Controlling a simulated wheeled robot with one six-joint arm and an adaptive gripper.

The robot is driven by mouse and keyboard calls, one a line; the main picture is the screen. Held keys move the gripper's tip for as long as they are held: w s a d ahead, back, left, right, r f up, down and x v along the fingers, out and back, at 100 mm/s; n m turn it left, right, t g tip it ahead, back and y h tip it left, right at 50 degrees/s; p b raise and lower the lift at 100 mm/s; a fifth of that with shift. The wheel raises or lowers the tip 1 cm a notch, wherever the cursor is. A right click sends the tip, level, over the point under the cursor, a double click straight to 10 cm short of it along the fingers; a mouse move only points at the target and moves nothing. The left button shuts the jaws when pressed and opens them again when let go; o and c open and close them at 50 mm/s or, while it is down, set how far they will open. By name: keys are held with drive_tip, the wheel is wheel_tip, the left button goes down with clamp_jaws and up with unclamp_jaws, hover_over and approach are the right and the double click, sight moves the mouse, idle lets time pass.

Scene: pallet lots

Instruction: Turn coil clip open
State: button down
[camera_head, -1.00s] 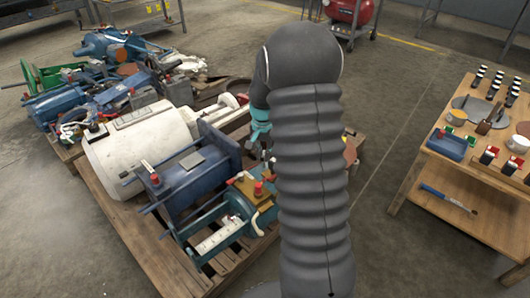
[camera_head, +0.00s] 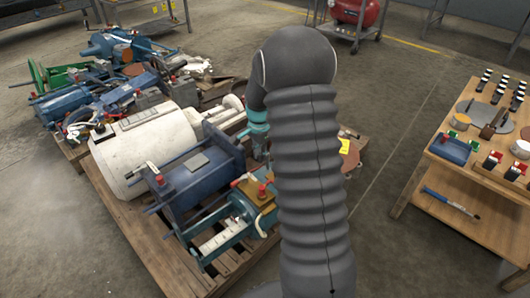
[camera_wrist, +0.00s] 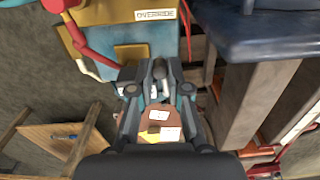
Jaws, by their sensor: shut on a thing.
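In the wrist view, my gripper (camera_wrist: 155,85) has its fingertips close together on a small grey-and-white part, which I take to be the coil clip (camera_wrist: 160,73). The fingers cover most of it, so its turn angle is unclear. It sits just below a blue-and-tan block (camera_wrist: 146,35) with a label reading "OVERRIDE" and a red lever (camera_wrist: 88,40). In the head view, my arm hides the gripper's tips and the clip.
A wooden pallet (camera_head: 140,240) bears a white cylinder (camera_head: 145,150), a blue machine (camera_head: 195,175) and a teal-and-tan unit (camera_head: 240,215). A wooden table (camera_head: 440,165) stands right. A brown disc with labels (camera_wrist: 165,120) lies below the gripper. Floor is clear between pallet and table.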

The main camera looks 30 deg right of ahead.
drive_tip(key=shift+w+a+m, duration=0.2)
drive_tip(key=shift+w+m, duration=0.05)
drive_tip(key=shift+m, duration=0.35)
drive_tip(key=shift+w+a+m, duration=0.15)
drive_tip(key=shift+w+m, duration=0.05)
drive_tip(key=shift+m, duration=0.4)
drive_tip(key=shift+w, duration=0.15)
drive_tip(key=c, duration=1.1)
unclamp_jaws()
drive_tip(key=shift+a, duration=0.1)
drive_tip(key=shift+c, duration=0.2)
drive_tip(key=shift+d, duration=0.2)
drive_tip(key=shift+r, duration=0.1)
wheel_tip(320, 180, up, 12)
